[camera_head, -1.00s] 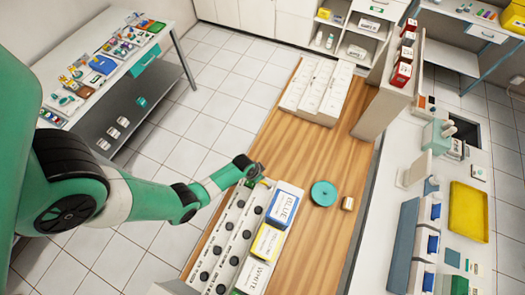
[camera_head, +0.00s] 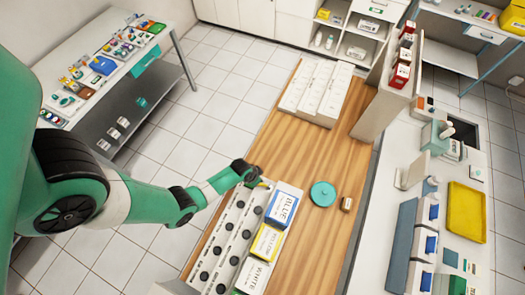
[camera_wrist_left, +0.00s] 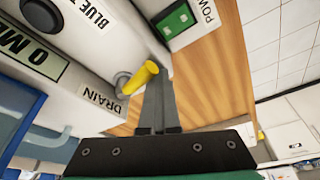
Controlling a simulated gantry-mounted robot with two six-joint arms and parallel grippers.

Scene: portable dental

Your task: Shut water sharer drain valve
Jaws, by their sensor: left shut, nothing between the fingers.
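The water sharer (camera_head: 239,221) is a long white unit with black knobs and printed labels, below the centre of the head view. Its yellow drain valve lever (camera_wrist_left: 140,77) sits by the DRAIN label (camera_wrist_left: 98,103) in the left wrist view, sticking out at an angle from a grey fitting. My left gripper (camera_wrist_left: 158,68) is shut and empty, its fingers right beside the lever; I cannot tell whether they touch it. In the head view the left gripper (camera_head: 260,181) is at the unit's far end. My right gripper is not in view.
A green switch (camera_wrist_left: 174,20) by a POWER label is close to the fingertips. Boxes marked BLUE (camera_head: 283,207), YELLOW (camera_head: 267,242) and WHITE (camera_head: 253,276) stand along the unit's right side. A teal disc (camera_head: 323,194) lies on the wooden top, with bare wood beyond.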

